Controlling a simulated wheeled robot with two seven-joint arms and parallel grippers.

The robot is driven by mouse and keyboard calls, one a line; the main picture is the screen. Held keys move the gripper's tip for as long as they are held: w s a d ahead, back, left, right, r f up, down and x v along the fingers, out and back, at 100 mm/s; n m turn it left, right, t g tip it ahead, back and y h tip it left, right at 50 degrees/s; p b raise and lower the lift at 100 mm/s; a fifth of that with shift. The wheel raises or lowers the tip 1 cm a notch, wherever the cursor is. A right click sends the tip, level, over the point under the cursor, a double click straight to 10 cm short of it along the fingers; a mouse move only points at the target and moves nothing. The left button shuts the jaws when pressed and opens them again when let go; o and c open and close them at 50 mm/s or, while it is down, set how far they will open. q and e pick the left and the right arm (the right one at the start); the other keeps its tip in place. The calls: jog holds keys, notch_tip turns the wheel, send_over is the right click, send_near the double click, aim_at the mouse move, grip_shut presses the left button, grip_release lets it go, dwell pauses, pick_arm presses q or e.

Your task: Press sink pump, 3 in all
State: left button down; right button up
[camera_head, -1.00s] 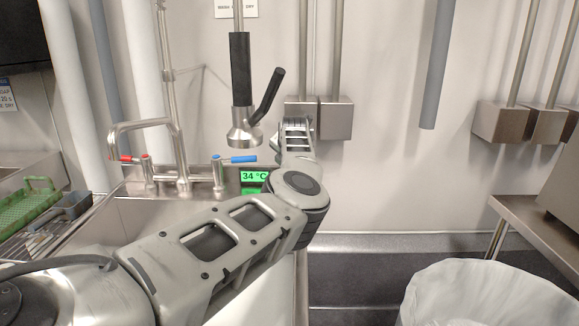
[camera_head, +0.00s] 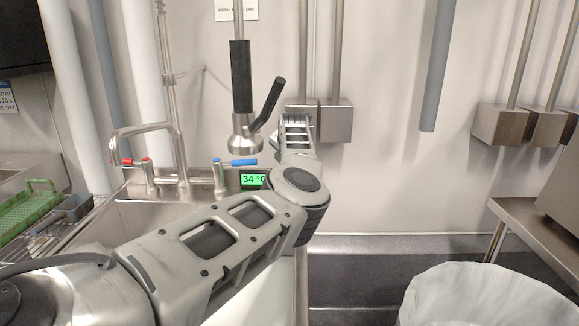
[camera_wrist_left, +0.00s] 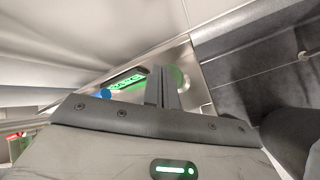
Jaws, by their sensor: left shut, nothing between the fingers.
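My left arm (camera_head: 215,240) crosses the head view from the lower left, and its hand is hidden behind the arm's own links. In the left wrist view, my left gripper (camera_wrist_left: 160,72) is shut and empty, its fingers over the sink's metal rim (camera_wrist_left: 200,95). My right gripper is not in view.
The sink basin (camera_head: 150,217) has a faucet (camera_head: 180,150) with red and blue handles. A spray head (camera_head: 243,137) hangs above the ledge, close to my arm. Metal boxes (camera_head: 336,122) are on the wall behind. A lined bin (camera_head: 490,295) stands at lower right.

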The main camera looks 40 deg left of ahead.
pick_arm(q)
jog(key=shift+r, duration=0.4)
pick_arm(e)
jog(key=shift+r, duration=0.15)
